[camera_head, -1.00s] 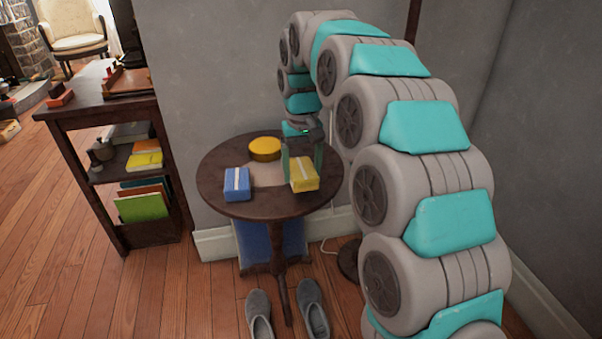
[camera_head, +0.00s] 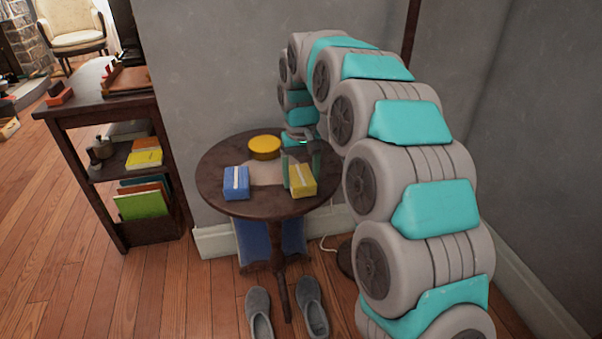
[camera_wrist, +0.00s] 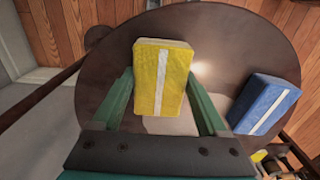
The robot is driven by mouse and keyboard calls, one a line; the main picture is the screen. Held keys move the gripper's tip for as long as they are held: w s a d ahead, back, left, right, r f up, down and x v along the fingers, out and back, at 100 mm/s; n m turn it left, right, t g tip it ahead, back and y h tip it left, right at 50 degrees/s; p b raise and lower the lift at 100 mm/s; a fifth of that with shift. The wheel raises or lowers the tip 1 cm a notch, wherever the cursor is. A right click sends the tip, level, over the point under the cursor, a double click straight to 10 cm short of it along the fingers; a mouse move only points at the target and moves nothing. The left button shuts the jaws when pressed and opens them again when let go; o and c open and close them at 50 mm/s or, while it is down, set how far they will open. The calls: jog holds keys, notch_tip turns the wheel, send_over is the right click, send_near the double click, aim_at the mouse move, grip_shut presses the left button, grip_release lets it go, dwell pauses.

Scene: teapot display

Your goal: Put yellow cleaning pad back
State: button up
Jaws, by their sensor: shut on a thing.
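The yellow cleaning pad (camera_head: 304,182), a block with a white stripe, is at the right front of the round dark table (camera_head: 216,163). In the wrist view the yellow pad (camera_wrist: 160,75) sits between the two green fingers of my gripper (camera_wrist: 160,85), which is shut on it. In the head view my gripper (camera_head: 301,172) reaches down over the pad from behind. I cannot tell whether the pad's underside touches the tabletop.
A blue pad (camera_head: 236,182) with a white stripe lies at the table's left front. A round yellow object (camera_head: 265,146) is at the back. A pale flat patch (camera_head: 266,172) lies mid-table. Slippers (camera_head: 312,306) are on the floor. A shelf unit (camera_head: 120,170) stands left.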

aim_at(303, 177)
jog(key=o, duration=1.2)
jog(key=shift+r+b, duration=0.3)
jog(key=shift+r, duration=5.85)
jog(key=shift+s, duration=0.1)
jog(key=s+d+f+m+g, duration=0.1)
jog(key=s+d+f, duration=0.1)
jog(key=s+d, duration=0.55)
jog(key=s+d+f, duration=0.1)
jog(key=s+d, duration=0.3)
jog(key=s, duration=0.7)
jog(key=s+d+f, duration=0.2)
jog(key=s+f, duration=0.2)
jog(key=s, duration=0.3)
jog(key=s+d+f+m, duration=0.1)
jog(key=s+f, duration=0.3)
jog(key=s, duration=0.4)
jog(key=s+d+f+m, duration=0.1)
jog(key=s+d+f, duration=0.2)
jog(key=s, duration=0.4)
jog(key=shift+s+f+g, duration=0.25)
jog(key=shift+f+g, duration=0.15)
jog(key=shift+f, duration=0.05)
